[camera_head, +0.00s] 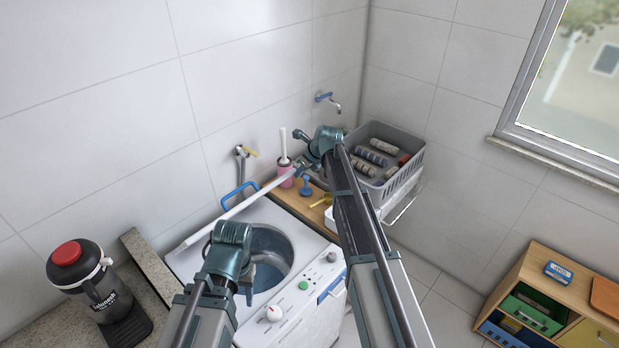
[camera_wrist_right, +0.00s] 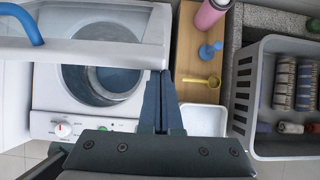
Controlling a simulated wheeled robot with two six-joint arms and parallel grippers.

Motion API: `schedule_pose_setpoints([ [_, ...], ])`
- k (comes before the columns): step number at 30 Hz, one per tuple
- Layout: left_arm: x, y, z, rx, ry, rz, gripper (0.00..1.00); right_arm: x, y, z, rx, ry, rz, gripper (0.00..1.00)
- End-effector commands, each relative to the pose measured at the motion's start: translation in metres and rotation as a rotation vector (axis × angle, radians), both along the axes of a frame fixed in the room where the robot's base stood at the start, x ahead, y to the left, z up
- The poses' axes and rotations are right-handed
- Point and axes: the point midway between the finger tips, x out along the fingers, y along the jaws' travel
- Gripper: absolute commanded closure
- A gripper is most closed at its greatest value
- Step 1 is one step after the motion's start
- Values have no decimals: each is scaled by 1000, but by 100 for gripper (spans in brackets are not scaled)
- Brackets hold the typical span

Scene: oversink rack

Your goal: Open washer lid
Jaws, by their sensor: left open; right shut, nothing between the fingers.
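The white washer (camera_head: 322,262) has a round drum opening that is uncovered, with blue inside. Its white lid (camera_head: 235,213) is raised, seen nearly edge-on, with a blue handle (camera_head: 239,192) on its far side. In the right wrist view the lid (camera_wrist_right: 100,52) crosses the drum. My right gripper (camera_head: 303,168) is shut and empty by the lid's right end. Its fingers (camera_wrist_right: 160,100) are beside the lid's corner; I cannot tell if they touch. My left gripper (camera_head: 230,250) is open in front of the drum, its fingertips mostly hidden.
A grey crate (camera_head: 407,178) with several rolled items stands right of the washer. A wooden board (camera_head: 283,197) holds a pink bottle (camera_head: 285,176) and a yellow scoop (camera_head: 322,200). A black jug (camera_head: 93,283) stands at left. Tiled walls and a tap are close behind.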

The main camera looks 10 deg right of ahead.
Motion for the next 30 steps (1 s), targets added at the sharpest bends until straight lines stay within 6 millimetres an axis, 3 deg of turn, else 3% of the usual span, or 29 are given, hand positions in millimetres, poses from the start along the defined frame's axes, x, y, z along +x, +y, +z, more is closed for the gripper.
schedule_pose_setpoints([
  [1, 0, 0, 19, 0, 0, 1, 50, 14, 7, 19, 0, -1, 2, 100],
  [3, 0, 0, 31, -1, 1, 1, 50, 27, 16, 32, 1, -2, 2, 100],
  [12, -1, 0, 71, 0, 3, -3, 50, 86, 55, 71, 0, -1, 2, 100],
  [21, -1, 0, 85, 0, 3, 3, 50, 121, 79, 85, 1, -2, 1, 100],
  [30, -1, 0, 88, -1, 3, 7, 50, 132, 90, 89, 7, -7, 1, 100],
])
